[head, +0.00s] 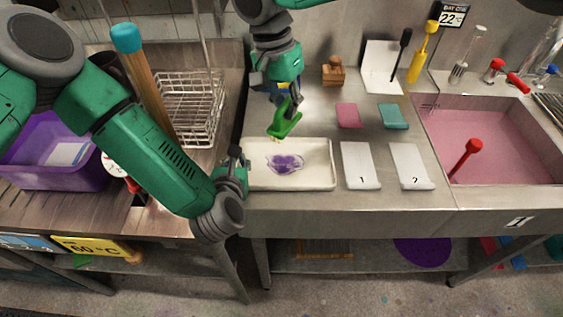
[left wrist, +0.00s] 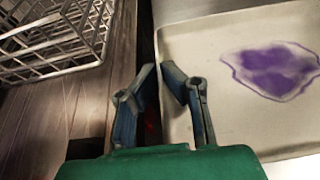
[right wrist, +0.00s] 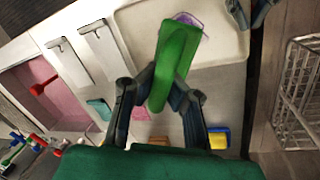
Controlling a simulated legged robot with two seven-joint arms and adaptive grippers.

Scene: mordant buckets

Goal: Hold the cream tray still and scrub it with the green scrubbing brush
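The cream tray (head: 320,178) lies flat on the steel counter with a purple stain (head: 285,163) on its floor. My left gripper (head: 240,165) is at the tray's left edge. In the left wrist view its fingers (left wrist: 160,72) straddle the tray's left wall, one outside and one inside, closed on it. My right gripper (head: 289,98) is shut on the green scrubbing brush (head: 284,122). The brush is tilted, above the tray's back edge, behind the stain. In the right wrist view the brush (right wrist: 175,60) sits between the fingers and partly covers the stain.
White cards (head: 360,165) lie right of the tray. Pink (head: 348,116) and teal (head: 394,116) pads lie behind them. A wire basket (head: 190,105) and purple tub (head: 55,165) stand left. A pink-filled sink (head: 500,140) is at right. A wooden block (head: 333,72) stands behind.

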